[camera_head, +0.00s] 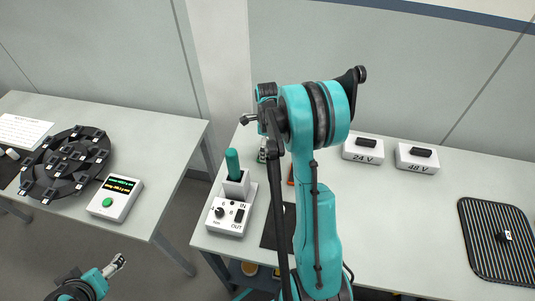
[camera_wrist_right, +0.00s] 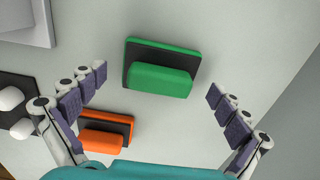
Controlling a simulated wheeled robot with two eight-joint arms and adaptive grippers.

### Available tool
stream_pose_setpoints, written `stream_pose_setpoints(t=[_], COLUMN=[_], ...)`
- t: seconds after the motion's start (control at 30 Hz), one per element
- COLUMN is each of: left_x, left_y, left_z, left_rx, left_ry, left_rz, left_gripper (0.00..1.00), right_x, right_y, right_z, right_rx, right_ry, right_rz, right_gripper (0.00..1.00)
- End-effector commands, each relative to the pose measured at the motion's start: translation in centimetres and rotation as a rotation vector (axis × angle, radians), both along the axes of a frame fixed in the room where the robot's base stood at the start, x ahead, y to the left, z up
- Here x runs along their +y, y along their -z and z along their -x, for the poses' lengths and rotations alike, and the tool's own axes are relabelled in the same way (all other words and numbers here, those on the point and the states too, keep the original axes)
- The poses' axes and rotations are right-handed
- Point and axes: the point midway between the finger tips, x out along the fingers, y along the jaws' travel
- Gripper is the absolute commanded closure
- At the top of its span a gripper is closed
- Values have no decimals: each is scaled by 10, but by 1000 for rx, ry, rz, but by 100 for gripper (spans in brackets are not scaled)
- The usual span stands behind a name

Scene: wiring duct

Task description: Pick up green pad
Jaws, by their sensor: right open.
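The green pad, a green block on a dark backing plate (camera_wrist_right: 162,72), lies on the light table top in the right wrist view. My right gripper (camera_wrist_right: 157,84) is open, with its fingers to the left and right of the pad and a gap on each side. Nothing is between its fingers in contact. In the head view, my right arm and gripper hide most of this spot, and I cannot make out the pad clearly. My left gripper (camera_head: 117,263) is low at the left, away from the pad, and its opening is too small to tell.
An orange pad (camera_wrist_right: 103,138) lies close to the left finger in the wrist view. A white control box with a teal handle (camera_head: 232,162) stands left of my right arm. Boxes marked 24 V (camera_head: 363,150) and 48 V (camera_head: 416,158) and a dark ribbed mat (camera_head: 475,210) are to the right.

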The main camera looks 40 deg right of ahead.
Motion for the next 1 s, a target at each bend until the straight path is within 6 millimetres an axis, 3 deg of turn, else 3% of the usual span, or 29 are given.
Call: stream_pose_setpoints(t=[0.07,0.27,0.5,0.57,0.6,0.83,1.0], left_x=[0,0,0,0,0,0,0], left_y=[4,3,3,3,3,3,-2], left_z=[0,0,0,0,0,0,0], left_rx=[0,0,0,0,0,0,0], left_ry=[0,0,0,0,0,0,0], left_rz=[0,0,0,0,0,0,0], left_gripper=[23,23,23,23,23,23,23], right_x=[0,0,0,0,0,0,0], right_y=[10,10,10,10,10,9,-3], right_z=[0,0,0,0,0,0,0], right_rx=[0,0,0,0,0,0,0], right_ry=[0,-1,-1,-1,-1,-1,-1], right_rz=[0,0,0,0,0,0,0], right_gripper=[0,0,54,54,59,59,59])
